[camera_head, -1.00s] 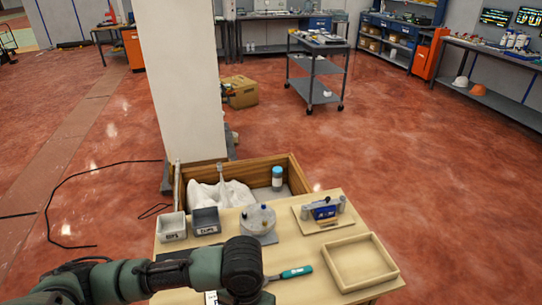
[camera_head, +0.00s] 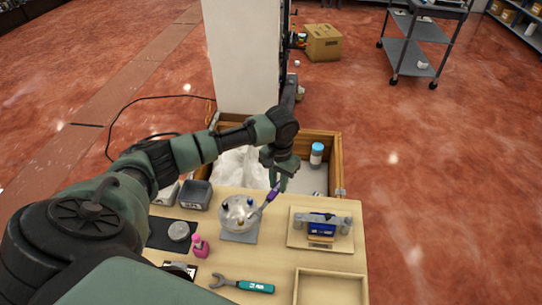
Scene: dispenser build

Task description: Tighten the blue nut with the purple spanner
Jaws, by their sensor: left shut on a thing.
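My left arm reaches over the table from the left. Its gripper (camera_head: 279,184) points down and is shut on the purple spanner (camera_head: 270,196). The spanner is tilted, with its lower end at the right side of the round clear-and-silver dispenser part (camera_head: 234,221). Small dark blue pieces show on top of this part. The blue nut (camera_head: 251,203) seems to be the one close to the spanner's lower end. I cannot tell whether the spanner's jaw is around the nut or only beside it. My right gripper is out of view.
A teal-handled spanner (camera_head: 255,287) lies at the table's front. A pink bottle (camera_head: 200,247), a grey round piece (camera_head: 179,231) and a dark bin (camera_head: 196,195) stand left. A board with a blue-grey assembly (camera_head: 321,228) and a wooden tray (camera_head: 330,287) are right. A wooden crate (camera_head: 335,165) is behind.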

